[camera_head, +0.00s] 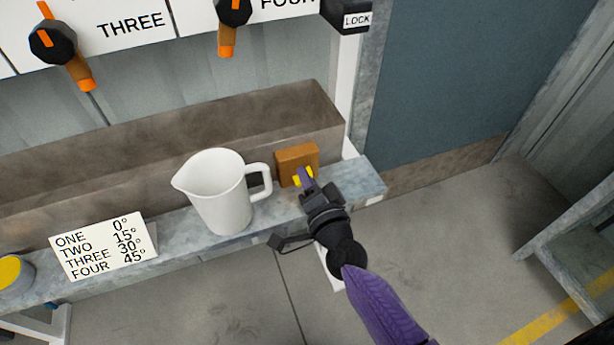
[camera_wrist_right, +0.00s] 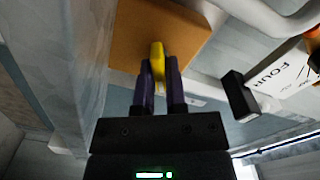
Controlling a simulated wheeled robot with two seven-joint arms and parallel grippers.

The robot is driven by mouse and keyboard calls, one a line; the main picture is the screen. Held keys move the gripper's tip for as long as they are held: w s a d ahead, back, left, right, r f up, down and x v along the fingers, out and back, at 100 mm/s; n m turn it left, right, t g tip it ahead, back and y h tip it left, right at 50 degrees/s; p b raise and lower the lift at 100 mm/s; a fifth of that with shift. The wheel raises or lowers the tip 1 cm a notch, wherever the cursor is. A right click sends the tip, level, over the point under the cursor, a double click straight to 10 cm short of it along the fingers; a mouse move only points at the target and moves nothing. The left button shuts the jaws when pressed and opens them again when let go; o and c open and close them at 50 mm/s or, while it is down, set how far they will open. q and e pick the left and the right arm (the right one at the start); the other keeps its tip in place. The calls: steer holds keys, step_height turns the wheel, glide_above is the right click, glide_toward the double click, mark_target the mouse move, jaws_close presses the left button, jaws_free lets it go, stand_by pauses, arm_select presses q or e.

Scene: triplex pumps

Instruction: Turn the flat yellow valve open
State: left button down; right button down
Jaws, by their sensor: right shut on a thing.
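The flat yellow valve (camera_wrist_right: 157,62) sticks out from the face of an orange-brown block (camera_wrist_right: 185,30). In the head view the block (camera_head: 297,160) stands on the grey ledge, and a little of the yellow valve (camera_head: 303,177) shows at its front. My right gripper (camera_wrist_right: 159,85) has its two purple fingers on either side of the valve and is shut on it. It also shows in the head view (camera_head: 308,183), reaching in from the lower right and hiding part of the valve. My left gripper is not in view.
A white jug (camera_head: 218,195) stands on the ledge (camera_head: 369,185) just left of the block. A sign with angles (camera_head: 103,247) and a yellow-topped can (camera_head: 14,273) are farther left. Orange-and-black handles (camera_head: 55,42) are on the panel above. Open floor (camera_head: 450,240) lies to the right.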

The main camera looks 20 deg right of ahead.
steer(key=m, duration=0.4)
steer(key=shift+f, duration=0.1)
steer(key=shift+m, duration=1)
steer(key=c, duration=0.7)
jaws_free()
